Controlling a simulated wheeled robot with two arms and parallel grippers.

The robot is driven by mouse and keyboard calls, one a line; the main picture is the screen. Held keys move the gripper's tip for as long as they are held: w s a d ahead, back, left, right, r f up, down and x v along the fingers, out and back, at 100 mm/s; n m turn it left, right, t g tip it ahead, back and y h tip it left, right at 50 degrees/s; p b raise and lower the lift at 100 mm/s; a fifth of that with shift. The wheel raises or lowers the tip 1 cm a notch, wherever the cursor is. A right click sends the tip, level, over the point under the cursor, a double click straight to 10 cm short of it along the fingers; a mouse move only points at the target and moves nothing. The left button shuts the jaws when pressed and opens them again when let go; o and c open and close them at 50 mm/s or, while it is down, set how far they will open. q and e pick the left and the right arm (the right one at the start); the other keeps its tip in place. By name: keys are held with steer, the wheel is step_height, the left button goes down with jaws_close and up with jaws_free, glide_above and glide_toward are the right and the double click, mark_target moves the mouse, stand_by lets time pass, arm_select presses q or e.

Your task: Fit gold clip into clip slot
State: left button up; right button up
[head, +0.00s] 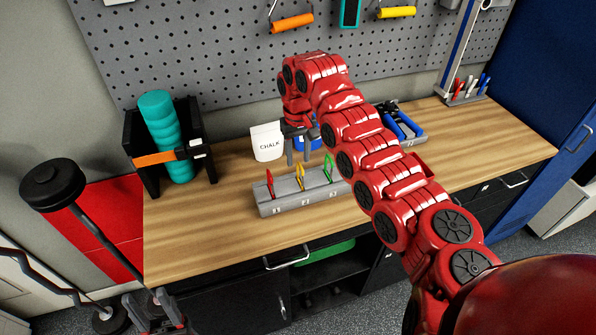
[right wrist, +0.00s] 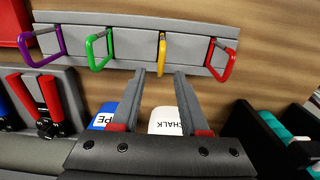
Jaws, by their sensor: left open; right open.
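The gold clip (head: 301,171) stands upright at the grey clip rack (head: 285,202), between a red clip (head: 269,183) and a green clip (head: 327,168). In the right wrist view the gold clip (right wrist: 162,52) is seen nearly edge-on. My right gripper (head: 298,160) is open and empty above and behind the rack; in its wrist view the gold clip lies just beyond and between the fingertips (right wrist: 160,76), apart from them. I cannot tell how deep the clip sits in its slot. My left gripper (head: 154,304) is open, low before the bench's left front.
A purple clip (right wrist: 47,47) is at the rack's far end. Behind the rack stand a white chalk bag (head: 267,142) and a blue item. A black holder (head: 131,138) with a teal roller (head: 165,135) stands left. The wooden bench (head: 200,255) is clear at front left.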

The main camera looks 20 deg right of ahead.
step_height(320, 180, up, 8)
steer(key=shift+f+b, duration=0.15)
steer(key=shift+b, duration=0.5)
step_height(320, 180, up, 3)
steer(key=shift+r+p, duration=0.2)
steer(key=shift+p, duration=0.25)
